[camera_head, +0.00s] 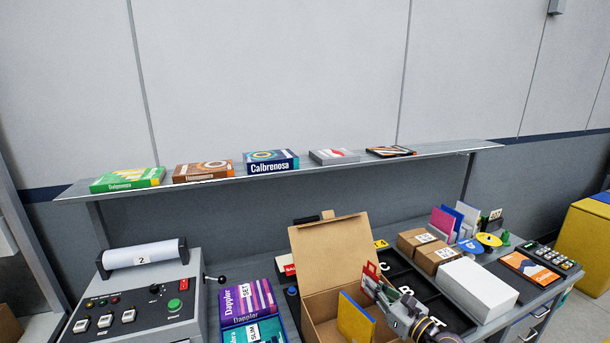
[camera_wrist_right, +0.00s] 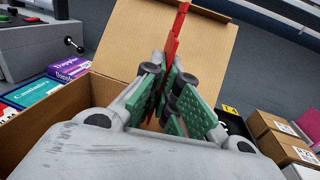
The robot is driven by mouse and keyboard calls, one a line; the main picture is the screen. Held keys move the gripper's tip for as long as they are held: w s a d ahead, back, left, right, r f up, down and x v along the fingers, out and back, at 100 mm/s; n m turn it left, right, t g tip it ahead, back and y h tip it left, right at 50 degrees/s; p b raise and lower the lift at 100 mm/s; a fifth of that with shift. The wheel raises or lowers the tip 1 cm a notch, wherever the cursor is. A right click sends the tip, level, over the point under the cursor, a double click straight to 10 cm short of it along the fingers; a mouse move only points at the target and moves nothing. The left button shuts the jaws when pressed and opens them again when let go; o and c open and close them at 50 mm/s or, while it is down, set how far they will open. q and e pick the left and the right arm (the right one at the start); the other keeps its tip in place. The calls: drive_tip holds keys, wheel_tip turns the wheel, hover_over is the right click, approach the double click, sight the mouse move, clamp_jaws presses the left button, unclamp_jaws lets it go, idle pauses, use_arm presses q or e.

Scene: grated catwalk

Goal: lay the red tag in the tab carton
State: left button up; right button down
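The tab carton (camera_head: 328,255) is an open brown cardboard box with its lid raised at the back. A yellow flat piece (camera_head: 355,319) stands upright at its opening. My right gripper (camera_head: 383,293) is at the carton's right side in the head view. In the right wrist view its green-padded fingers (camera_wrist_right: 172,92) are closed on the red tag (camera_wrist_right: 177,38), a thin upright strip, with the carton's lid (camera_wrist_right: 212,50) behind it. The red tag (camera_head: 369,284) shows partly in the head view. The fingers hide its lower part. My left gripper is not in view.
Purple and teal boxes (camera_head: 248,300) lie left of the carton. A black lettered tray (camera_head: 402,272), small brown boxes (camera_head: 436,255) and a white box (camera_head: 477,289) are to the right. A shelf with several boxes (camera_head: 271,160) runs above the bench.

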drive_tip(key=shift+f+b, duration=2)
drive_tip(key=shift+f, duration=0.1)
drive_tip(key=c, duration=2.2)
unclamp_jaws()
drive_tip(key=o, duration=0.6)
drive_tip(key=shift+o, duration=0.2)
drive_tip(key=shift+s, duration=0.15)
drive_tip(key=v, duration=1.1)
drive_tip(key=shift+s+d, duration=0.3)
